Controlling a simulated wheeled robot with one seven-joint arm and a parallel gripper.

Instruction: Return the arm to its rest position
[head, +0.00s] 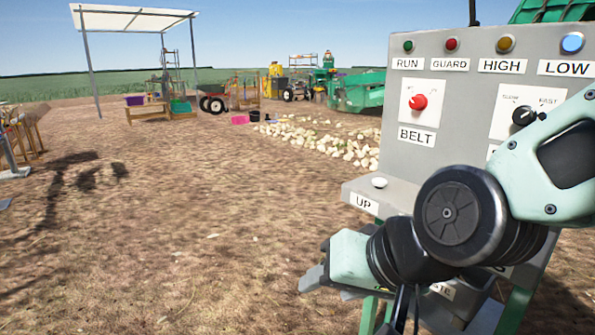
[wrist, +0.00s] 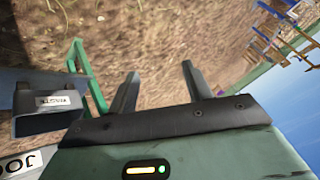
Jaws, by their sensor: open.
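My gripper (head: 313,278) is at the lower middle of the head view, in front of the control panel and pointing left. In the wrist view my gripper (wrist: 160,78) shows two dark fingers spread apart with only bare ground between them. It is open and empty. My arm is bent across the lower right of the head view and hides part of the panel.
The grey control panel (head: 450,75) stands close at right. It has a red BELT knob (head: 418,102), a black dial (head: 523,116) and a white UP button (head: 380,183). Pale stones (head: 330,140) lie farther back.

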